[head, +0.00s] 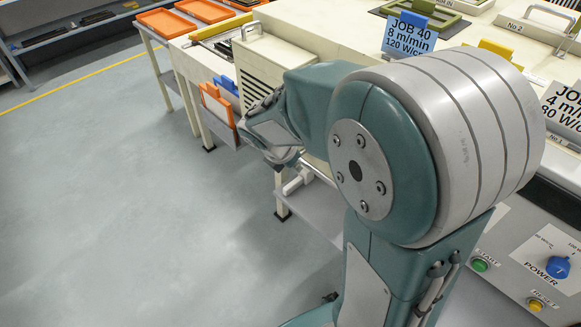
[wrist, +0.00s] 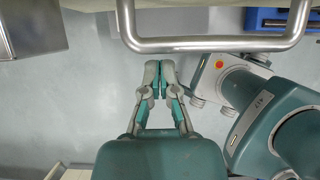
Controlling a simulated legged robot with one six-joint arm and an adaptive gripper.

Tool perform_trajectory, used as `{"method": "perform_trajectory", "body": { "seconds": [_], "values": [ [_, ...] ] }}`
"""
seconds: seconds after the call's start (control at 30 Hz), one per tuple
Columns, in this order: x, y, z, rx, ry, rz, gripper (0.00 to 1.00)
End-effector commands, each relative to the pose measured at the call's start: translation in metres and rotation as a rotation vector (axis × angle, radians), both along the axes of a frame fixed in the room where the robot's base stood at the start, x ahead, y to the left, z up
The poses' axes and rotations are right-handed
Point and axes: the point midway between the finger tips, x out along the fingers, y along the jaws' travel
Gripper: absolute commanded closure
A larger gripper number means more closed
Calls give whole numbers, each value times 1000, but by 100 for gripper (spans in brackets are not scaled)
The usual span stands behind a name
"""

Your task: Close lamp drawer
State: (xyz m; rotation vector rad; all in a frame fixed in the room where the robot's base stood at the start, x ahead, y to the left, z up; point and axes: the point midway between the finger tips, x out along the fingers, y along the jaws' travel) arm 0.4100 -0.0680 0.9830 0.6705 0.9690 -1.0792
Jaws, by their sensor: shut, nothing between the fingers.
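My gripper (wrist: 160,68) is shut and empty in the wrist view, its two fingertips together. A metal bar handle (wrist: 210,44) crosses the top of that view, just beyond the fingertips; a gap shows between them in the picture. The handle is fixed to a cream part (wrist: 225,2) at the top edge, mostly out of frame. In the head view a cream louvred housing (head: 268,68) juts from the machine beside my wrist, with a handle (head: 252,30) on top. I cannot tell for sure which part is the lamp drawer, nor how far it stands open; my arm hides much of the front.
Orange trays (head: 166,22) lie on the bench at the back left. Orange and blue squeegee-like pieces (head: 217,100) hang at the machine's side. A control panel (head: 520,262) is at lower right. The grey floor (head: 110,190) at left is clear.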

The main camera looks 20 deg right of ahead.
Motion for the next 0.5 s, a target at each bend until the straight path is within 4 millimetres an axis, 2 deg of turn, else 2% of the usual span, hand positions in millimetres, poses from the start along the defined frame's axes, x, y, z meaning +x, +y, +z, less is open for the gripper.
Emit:
{"method": "perform_trajectory", "body": {
  "seconds": [0.27, 0.37, 0.5],
  "values": [
    [1, -3, 0, 0, -1, -2, 100],
    [4, -11, 0, 0, 0, -3, 100],
    [11, -32, 0, 0, 0, -7, 100]
  ]
}}
